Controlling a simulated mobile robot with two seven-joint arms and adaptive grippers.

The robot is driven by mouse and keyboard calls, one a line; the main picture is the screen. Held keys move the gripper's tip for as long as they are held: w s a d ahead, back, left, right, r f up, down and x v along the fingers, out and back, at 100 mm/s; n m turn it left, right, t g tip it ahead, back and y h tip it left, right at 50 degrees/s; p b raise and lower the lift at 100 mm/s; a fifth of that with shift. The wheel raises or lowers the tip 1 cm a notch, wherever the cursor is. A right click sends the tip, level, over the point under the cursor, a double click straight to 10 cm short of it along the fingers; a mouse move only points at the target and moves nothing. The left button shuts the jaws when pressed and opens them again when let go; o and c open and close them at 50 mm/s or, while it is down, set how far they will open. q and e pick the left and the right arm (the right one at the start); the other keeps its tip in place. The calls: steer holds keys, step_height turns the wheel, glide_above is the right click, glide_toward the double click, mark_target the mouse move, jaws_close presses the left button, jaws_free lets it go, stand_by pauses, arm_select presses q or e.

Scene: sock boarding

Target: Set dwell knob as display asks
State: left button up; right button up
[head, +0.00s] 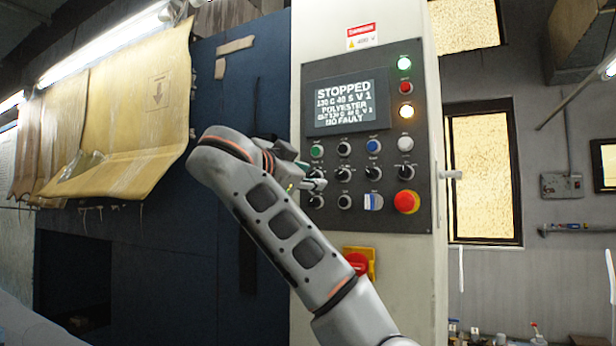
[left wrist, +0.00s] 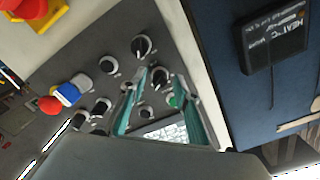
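The control panel (head: 328,222) carries a display (head: 348,103) that reads STOPPED, a line like 130 C 40 S V 1, POLYESTER, a smaller hard-to-read line and NO FAULT. Below it are rows of knobs and buttons; their labels are too small to read, so I cannot tell which knob is dwell. My left gripper (head: 314,181) is at the left knob of the middle row. In the left wrist view its teal fingers (left wrist: 162,76) are apart, with that black knob (left wrist: 160,82) between their tips; contact is unclear. My right gripper is not in view.
A green button (left wrist: 173,101) and another knob (left wrist: 142,46) lie close to the fingers. A red emergency stop (head: 407,201) is at the panel's lower right. A red switch on a yellow plate (head: 371,262) is below. A black box marked HEAT (left wrist: 272,38) is beside the cabinet.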

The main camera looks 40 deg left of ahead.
arm_select(q)
steer(key=shift+s, duration=0.1)
steer(key=v, duration=0.7)
steer(key=shift+s, duration=0.15)
stand_by(0.7)
